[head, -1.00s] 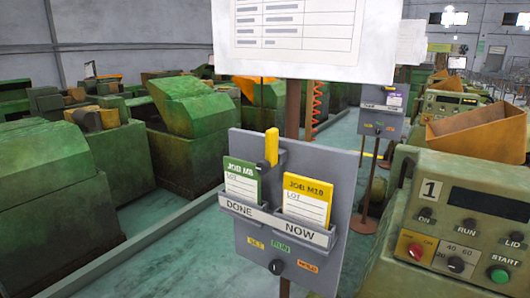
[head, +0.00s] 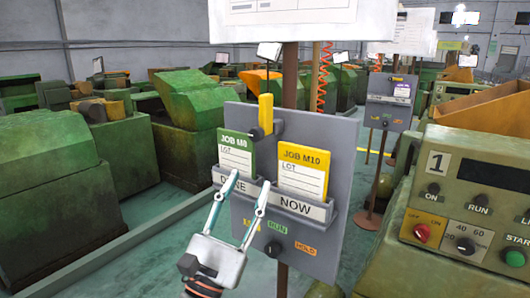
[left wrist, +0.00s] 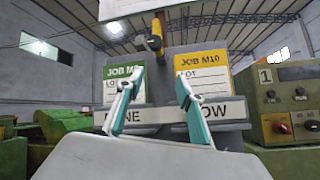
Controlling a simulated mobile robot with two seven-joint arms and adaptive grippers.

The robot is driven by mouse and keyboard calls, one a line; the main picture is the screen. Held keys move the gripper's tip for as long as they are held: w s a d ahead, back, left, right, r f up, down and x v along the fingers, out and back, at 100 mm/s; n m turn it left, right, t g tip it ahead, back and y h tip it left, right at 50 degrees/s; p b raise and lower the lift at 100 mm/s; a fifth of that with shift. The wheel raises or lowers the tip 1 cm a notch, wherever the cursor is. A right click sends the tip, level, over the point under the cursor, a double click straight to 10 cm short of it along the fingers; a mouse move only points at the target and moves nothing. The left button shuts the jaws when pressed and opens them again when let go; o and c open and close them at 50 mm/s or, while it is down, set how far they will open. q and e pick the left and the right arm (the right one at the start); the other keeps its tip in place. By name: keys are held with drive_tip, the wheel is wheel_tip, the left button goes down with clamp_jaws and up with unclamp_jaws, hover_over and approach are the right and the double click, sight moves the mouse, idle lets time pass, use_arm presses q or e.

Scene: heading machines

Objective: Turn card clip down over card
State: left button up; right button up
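The card clip (head: 266,113) is a yellow lever standing upright on a dark pivot at the top of the grey board (head: 338,190). It also shows in the left wrist view (left wrist: 157,30), above and between the cards. The green JOB M8 card (head: 236,153) sits in the left DONE pocket, and the yellow JOB M10 card (head: 302,172) in the right NOW pocket. My left gripper (head: 250,178) is open and empty in front of the pockets, below the clip; its fingers partly cover the DONE label. My right gripper is not in view.
A dark knob (head: 273,249) with SET, RUN and HOLD labels is low on the board. A white sheet (head: 290,18) hangs above. Machine 1's panel (head: 470,200) stands at the right.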

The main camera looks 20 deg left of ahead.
sight(254, 138)
use_arm(q)
drive_tip(key=w+r+n+p, duration=0.1)
drive_tip(key=r+n, duration=0.1)
drive_tip(key=r, duration=0.1)
drive_tip(key=w+r+n+y+p, duration=0.1)
drive_tip(key=r+n, duration=0.1)
drive_tip(key=r, duration=0.1)
drive_tip(key=w+r+n+t, duration=0.1)
drive_tip(key=w+r+n, duration=0.1)
drive_tip(key=r, duration=0.1)
drive_tip(key=shift+d+r+n+y+p, duration=0.2)
drive_tip(key=shift+n+y+p, duration=0.1)
drive_tip(key=shift+p, duration=0.1)
drive_tip(key=shift+w+r, duration=0.2)
drive_tip(key=shift+w, duration=0.15)
clamp_jaws()
